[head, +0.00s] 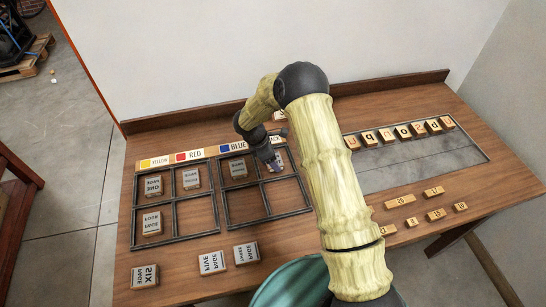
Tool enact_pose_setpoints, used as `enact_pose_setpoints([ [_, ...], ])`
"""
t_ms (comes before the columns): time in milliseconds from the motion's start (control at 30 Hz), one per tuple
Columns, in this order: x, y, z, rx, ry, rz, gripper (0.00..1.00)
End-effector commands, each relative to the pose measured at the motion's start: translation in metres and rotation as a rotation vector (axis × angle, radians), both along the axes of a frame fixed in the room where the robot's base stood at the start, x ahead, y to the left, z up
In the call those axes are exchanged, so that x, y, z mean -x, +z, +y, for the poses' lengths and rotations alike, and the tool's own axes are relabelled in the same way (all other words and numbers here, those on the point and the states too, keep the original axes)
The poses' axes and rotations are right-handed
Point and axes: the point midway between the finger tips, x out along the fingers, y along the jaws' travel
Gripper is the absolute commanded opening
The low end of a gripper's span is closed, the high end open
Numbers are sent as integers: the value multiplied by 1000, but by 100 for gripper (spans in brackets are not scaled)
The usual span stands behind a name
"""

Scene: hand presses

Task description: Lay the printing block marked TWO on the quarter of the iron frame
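My gripper (276,162) points down over the upper right quarter of the right iron frame (229,207), under the label ending in "ACK". Something pale shows at its fingertips, but I cannot tell whether it is a held block or part of the gripper. I cannot make out a block marked TWO. The lower two quarters of the right frame look bare. The left iron frame (176,239) holds blocks in its upper left, upper right and lower left quarters.
Blocks reading SIX (144,275) and FIVE (211,262), and one unclear block (245,253), lie near the front edge. Colour labels (190,155) line the frames' back. A tray (420,164) with letter blocks and several small wooden pieces (400,201) are at right. My arm hides the middle.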

Motion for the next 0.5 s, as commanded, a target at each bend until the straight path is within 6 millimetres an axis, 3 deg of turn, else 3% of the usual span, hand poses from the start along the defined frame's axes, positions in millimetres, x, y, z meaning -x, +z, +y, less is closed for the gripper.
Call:
enact_pose_setpoints([
  [167, 0, -3, 0, 0, 0, 0, 38],
  [200, 0, -3, 0, 0, 0, 0, 65],
  [300, 0, -3, 0, 0, 0, 1, 85],
  [500, 0, -2, 0, 0, 0, 1, 85],
])
